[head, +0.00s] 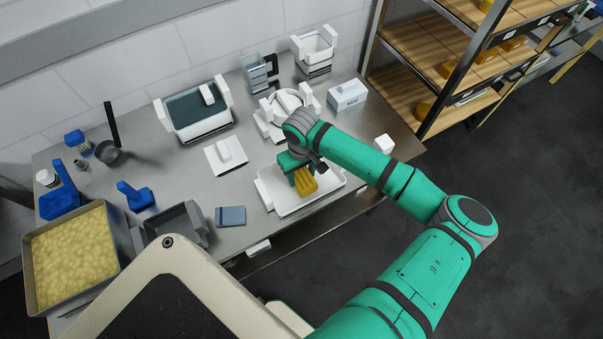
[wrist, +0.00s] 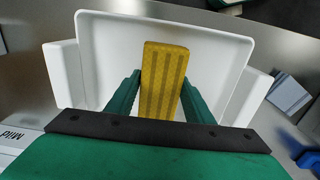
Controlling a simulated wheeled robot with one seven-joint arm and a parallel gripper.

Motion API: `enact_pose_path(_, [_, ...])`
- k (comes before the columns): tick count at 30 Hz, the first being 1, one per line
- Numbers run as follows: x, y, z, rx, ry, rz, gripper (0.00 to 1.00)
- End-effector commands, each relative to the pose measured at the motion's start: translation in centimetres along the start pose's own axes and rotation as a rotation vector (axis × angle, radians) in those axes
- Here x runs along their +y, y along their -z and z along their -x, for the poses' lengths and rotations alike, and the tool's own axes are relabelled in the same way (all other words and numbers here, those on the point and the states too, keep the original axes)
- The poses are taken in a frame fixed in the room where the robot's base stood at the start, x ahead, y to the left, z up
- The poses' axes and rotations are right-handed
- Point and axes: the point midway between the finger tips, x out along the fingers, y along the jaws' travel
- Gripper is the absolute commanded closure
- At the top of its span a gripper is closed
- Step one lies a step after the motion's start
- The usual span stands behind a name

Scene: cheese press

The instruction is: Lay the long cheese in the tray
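The long cheese is a yellow, ridged block (head: 305,181), and it also shows in the wrist view (wrist: 163,80). It is over the white tray (head: 325,195), within its rim as the wrist view shows the tray (wrist: 105,50). My gripper (head: 298,174) is above the tray. In the wrist view my gripper's (wrist: 161,76) two green fingers lie along the cheese's two long sides, close against it near the tips. The fingers appear shut on it. I cannot tell whether the cheese's underside touches the tray floor.
A white press-like fixture (head: 268,122) and a white box (head: 347,95) stand behind the tray. A white plate with a handle (head: 213,160) and a blue-grey pad (head: 231,216) lie to the left. A shelf rack (head: 430,80) stands right. A curd vat (head: 118,235) is front left.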

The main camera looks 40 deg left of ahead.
Motion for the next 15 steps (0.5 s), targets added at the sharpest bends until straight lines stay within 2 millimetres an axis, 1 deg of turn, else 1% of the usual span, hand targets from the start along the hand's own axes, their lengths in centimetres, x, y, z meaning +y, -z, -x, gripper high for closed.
enact_pose_path(2, [0.0, 0.0, 0.0, 0.000, 0.000, 0.000, 0.36])
enact_pose_path(10, [0.0, 0.0, 0.0, 0.000, 0.000, 0.000, 0.36])
enact_pose_path(13, [0.0, 0.0, 0.5, 0.000, -0.002, 0.001, 0.36])
enact_pose_path(15, [0.1, 0.0, 1.2, 0.001, -0.002, 0.001, 0.36])
